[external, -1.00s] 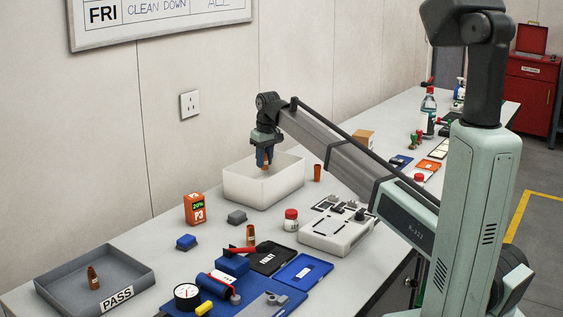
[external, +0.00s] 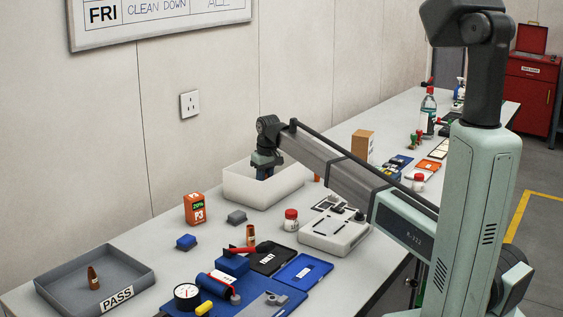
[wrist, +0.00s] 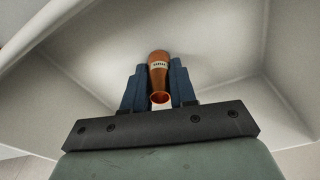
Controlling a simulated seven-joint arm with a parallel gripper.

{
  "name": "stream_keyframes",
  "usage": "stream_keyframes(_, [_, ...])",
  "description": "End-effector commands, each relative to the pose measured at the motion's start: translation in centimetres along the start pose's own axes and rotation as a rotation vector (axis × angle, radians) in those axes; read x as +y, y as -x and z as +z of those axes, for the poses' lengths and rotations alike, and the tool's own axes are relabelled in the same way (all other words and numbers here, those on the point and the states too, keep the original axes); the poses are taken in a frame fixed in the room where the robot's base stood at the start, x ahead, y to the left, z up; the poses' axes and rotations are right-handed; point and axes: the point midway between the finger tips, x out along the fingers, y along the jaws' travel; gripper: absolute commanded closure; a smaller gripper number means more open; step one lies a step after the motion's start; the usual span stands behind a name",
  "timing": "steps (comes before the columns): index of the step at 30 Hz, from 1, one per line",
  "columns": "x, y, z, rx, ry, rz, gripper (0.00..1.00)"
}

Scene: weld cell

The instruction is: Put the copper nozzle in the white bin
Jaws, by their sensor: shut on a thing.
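The copper nozzle (wrist: 159,66) shows in the wrist view between my two blue fingers, with a pale printed band around it and its open end toward the camera. My gripper (wrist: 158,88) is shut on it. In the external view my gripper (external: 264,173) reaches down inside the white bin (external: 262,194), its fingertips and the held nozzle hidden by the bin's front wall. The bin's pale inside (wrist: 95,62) surrounds the nozzle in the wrist view. I cannot tell whether the nozzle touches the bin floor.
Other copper nozzles stand on the bench (external: 250,235), behind the bin's right end (external: 317,178) and in the grey PASS tray (external: 133,276). An orange P3 box (external: 195,209) is left of the bin.

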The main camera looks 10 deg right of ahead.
Motion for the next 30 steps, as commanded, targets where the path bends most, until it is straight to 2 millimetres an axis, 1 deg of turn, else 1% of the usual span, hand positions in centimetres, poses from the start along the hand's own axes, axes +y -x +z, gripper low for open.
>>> stream_keyframes(2, [0.0,-0.2,0.0,0.000,0.000,0.000,1.00])
stream_keyframes(3, [0.0,-0.2,0.0,0.000,0.000,0.000,0.71])
stream_keyframes(10, [0.0,-0.2,0.0,0.000,0.000,0.000,0.49])
stream_keyframes(17, [0.0,-0.2,0.0,0.000,0.000,0.000,0.48])
stream_keyframes(20, [0.0,0.2,0.0,0.000,0.000,0.000,0.48])
stream_keyframes(23, [0.0,1.1,-0.1,0.001,0.000,0.000,0.48])
stream_keyframes(25, [0.0,2.1,-0.1,0.002,0.000,0.000,0.48])
stream_keyframes(30, [0.0,5.3,-0.1,0.002,0.000,0.000,0.48])
